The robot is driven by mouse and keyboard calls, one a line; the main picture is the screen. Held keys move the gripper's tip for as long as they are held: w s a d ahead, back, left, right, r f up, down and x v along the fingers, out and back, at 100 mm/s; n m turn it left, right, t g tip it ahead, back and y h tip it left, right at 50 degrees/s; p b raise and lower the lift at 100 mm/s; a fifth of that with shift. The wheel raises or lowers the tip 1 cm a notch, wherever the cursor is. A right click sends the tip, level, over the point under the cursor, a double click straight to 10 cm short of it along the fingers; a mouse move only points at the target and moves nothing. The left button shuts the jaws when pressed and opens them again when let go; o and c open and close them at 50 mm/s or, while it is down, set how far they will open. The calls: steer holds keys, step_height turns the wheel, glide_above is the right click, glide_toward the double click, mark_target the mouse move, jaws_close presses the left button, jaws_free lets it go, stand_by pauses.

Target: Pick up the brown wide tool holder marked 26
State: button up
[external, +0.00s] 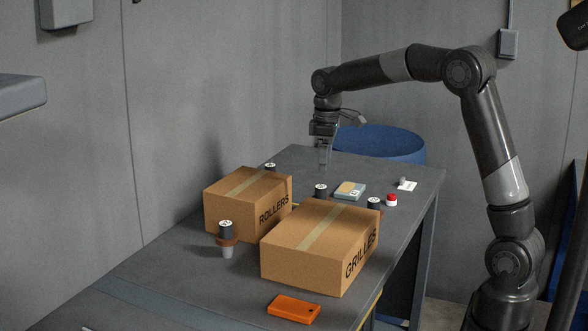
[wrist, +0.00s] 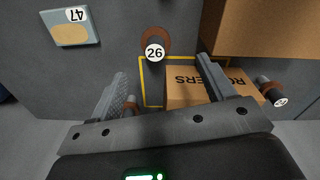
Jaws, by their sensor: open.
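The holder marked 26 (wrist: 155,51) has a dark top with a white number disc and a brown wide flange. In the wrist view it stands just ahead of the fingertips, roughly between their lines. In the external view it seems to be the dark-topped holder (external: 320,191) between the two cartons, its lower part hidden by the front carton. My gripper (external: 325,166) points down above the far part of the table, above and apart from that holder. In the wrist view my gripper (wrist: 163,67) is open and empty.
The GRILLES carton (external: 315,250) and ROLLERS carton (external: 245,205) flank the holder. Other holders stand nearby (external: 227,232), (external: 270,167), (external: 374,204). A case marked 47 (wrist: 70,27), a red button (external: 391,200) and an orange case (external: 293,308) lie on the table.

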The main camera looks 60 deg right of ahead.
mark_target(321, 186)
steer(key=shift+w+d+f, duration=0.7)
steer(key=shift+d+f, duration=0.1)
steer(key=shift+w+f, duration=0.1)
steer(key=shift+f, duration=0.3)
step_height(321, 186, down, 5)
steer(key=f, duration=0.5)
steer(key=shift+a, duration=0.35)
steer(key=c, duration=1.3)
